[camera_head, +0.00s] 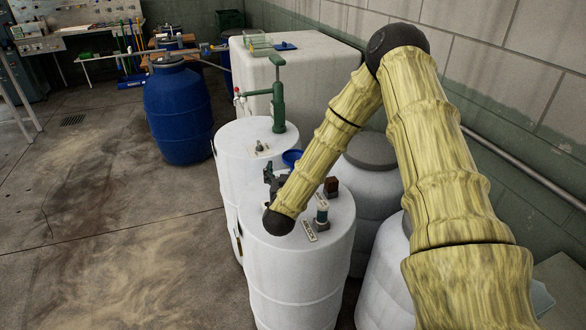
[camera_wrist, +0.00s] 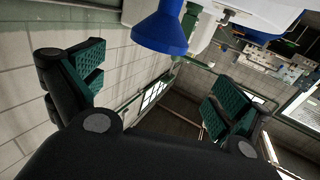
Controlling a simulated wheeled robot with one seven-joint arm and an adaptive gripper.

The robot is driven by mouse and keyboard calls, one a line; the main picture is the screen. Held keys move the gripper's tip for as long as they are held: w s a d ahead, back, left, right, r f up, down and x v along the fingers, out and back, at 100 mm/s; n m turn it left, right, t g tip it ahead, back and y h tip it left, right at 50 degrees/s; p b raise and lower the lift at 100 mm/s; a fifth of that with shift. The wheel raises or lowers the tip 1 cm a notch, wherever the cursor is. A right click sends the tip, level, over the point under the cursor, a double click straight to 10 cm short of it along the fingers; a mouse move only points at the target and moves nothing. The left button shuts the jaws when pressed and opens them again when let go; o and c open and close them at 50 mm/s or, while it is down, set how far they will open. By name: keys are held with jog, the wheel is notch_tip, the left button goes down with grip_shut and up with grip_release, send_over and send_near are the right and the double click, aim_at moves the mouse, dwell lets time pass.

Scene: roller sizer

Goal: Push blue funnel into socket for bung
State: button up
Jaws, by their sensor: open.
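The blue funnel (camera_head: 292,157) shows in the head view as a small blue rim just beyond my gripper, between the two front white drums. In the wrist view the funnel (camera_wrist: 163,28) is at the top centre, its wide part toward the picture's middle. My gripper (camera_head: 273,181) is over the far left part of the nearest drum's top, partly behind my forearm. In the wrist view its green-padded fingers (camera_wrist: 155,88) are wide apart with nothing between them. The funnel lies outside the gap. I cannot make out the bung socket, nor whether the funnel's lower end is in it.
The nearest white drum (camera_head: 300,285) carries a brown block (camera_head: 331,187) and a small jar-like fitting (camera_head: 321,211). The drum behind (camera_head: 240,185) bears a green hand pump (camera_head: 278,95). A blue barrel (camera_head: 180,115) stands at left. The floor (camera_head: 100,220) is clear.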

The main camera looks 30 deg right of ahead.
aim_at(295, 155)
notch_tip(295, 155, down, 2)
jog(key=shift+f+b, duration=0.1)
jog(key=shift+b, duration=0.5)
jog(key=shift+p+x, duration=1)
jog(key=shift+x, duration=2.05)
jog(key=shift+p+x, duration=1)
jog(key=shift+x, duration=1.3)
jog(key=shift+s+d, duration=0.15)
jog(key=shift+d, duration=0.05)
jog(key=c, duration=1)
